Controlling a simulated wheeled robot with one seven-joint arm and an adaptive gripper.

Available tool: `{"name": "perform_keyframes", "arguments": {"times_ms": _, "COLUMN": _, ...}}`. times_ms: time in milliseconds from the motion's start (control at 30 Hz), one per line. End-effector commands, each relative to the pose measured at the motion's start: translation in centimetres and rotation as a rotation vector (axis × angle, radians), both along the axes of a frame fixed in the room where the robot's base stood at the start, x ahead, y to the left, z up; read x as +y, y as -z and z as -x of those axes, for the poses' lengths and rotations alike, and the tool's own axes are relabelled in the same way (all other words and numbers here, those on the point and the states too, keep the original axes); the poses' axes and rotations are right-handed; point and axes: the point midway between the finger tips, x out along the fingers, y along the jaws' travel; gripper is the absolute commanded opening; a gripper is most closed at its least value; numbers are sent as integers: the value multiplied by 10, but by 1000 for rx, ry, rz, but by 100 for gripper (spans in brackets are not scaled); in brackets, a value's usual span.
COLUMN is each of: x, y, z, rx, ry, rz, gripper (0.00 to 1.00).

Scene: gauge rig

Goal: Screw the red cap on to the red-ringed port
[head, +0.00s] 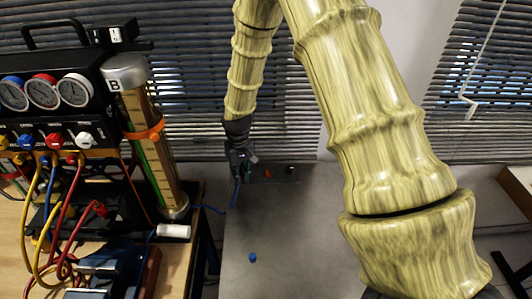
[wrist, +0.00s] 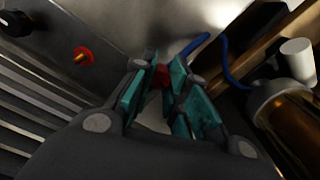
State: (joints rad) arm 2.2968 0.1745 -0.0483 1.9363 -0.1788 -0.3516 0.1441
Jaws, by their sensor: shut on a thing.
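My gripper (wrist: 160,78) has teal finger pads shut on the red cap (wrist: 161,74), which shows as a small red patch between the fingertips. The red-ringed port (wrist: 83,56) is on a grey panel to the upper left in the wrist view, apart from the cap, with a brassy centre. In the head view my gripper (head: 241,168) hangs at the far end of the grey table, just left of the port (head: 267,173). The cap cannot be made out in the head view.
A blue cap (head: 253,257) lies on the grey table (head: 300,240). A blue hose (head: 236,195) runs close to my gripper. At left stand a gauge unit (head: 45,92), a tall cylinder (head: 150,145) and a white cylinder (head: 173,231). A dark knob (wrist: 17,22) is left of the port.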

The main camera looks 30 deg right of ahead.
Motion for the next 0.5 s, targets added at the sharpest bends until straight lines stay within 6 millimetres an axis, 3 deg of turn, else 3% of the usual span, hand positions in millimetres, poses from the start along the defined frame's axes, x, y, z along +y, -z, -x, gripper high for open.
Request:
{"name": "perform_keyframes", "arguments": {"times_ms": 33, "x": -19, "y": -4, "z": -7, "rx": -3, "ry": 20, "rz": -1, "gripper": 5}}
{"name": "perform_keyframes", "arguments": {"times_ms": 200, "x": -73, "y": -15, "z": -17, "rx": 7, "ry": 69, "rz": 8, "gripper": 5}}
{"name": "perform_keyframes", "arguments": {"times_ms": 333, "x": -102, "y": -20, "z": -20, "rx": 14, "ry": 96, "rz": 14, "gripper": 5}}
{"name": "perform_keyframes", "arguments": {"times_ms": 500, "x": -120, "y": -22, "z": -21, "rx": 19, "ry": 111, "rz": 19, "gripper": 5}}
